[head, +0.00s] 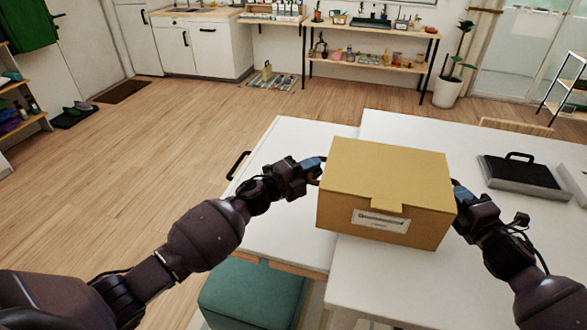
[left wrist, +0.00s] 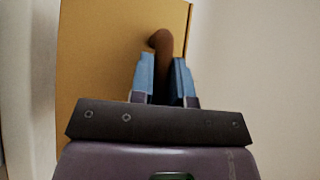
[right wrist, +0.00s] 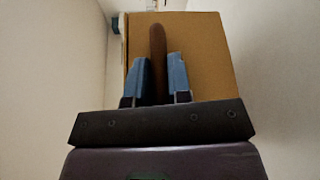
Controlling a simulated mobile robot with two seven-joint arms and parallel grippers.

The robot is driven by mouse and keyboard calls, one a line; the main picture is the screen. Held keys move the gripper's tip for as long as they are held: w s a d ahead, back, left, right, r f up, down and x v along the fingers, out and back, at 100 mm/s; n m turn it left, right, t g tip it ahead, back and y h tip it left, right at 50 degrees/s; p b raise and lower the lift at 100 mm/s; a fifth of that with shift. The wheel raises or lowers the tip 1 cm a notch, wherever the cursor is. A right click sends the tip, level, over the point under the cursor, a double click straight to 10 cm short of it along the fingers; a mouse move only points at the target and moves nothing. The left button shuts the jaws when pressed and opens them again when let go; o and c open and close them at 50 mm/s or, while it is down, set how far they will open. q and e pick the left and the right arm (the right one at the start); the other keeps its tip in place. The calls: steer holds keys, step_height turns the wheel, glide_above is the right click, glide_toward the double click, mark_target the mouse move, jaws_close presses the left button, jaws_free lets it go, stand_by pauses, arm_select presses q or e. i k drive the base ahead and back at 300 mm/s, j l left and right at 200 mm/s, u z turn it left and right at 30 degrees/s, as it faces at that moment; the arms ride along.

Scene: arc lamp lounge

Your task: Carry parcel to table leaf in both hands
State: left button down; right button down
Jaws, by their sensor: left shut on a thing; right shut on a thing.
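The parcel (head: 385,178) is a closed tan cardboard box with a front flap and a white label. It is between my two grippers, over the white table. My left gripper (head: 318,170) is shut on a brown handle (left wrist: 161,45) at the parcel's left side. My right gripper (head: 457,190) is at its right side, shut on a brown handle (right wrist: 157,45). The table leaf (head: 275,155) is the lower white panel at the left of the main table top (head: 400,280). The parcel hides part of the seam between them. I cannot tell whether its underside touches a surface.
A black case (head: 522,177) lies on the table at the right. A teal stool (head: 252,295) stands below the leaf's near edge. A black handle (head: 238,164) shows at the leaf's left edge. Wooden floor to the left is open. A potted plant (head: 449,85) stands behind.

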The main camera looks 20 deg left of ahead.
mark_target(281, 203)
steer(key=j, duration=0.7)
steer(key=i+j, duration=0.1)
steer(key=j, duration=0.6)
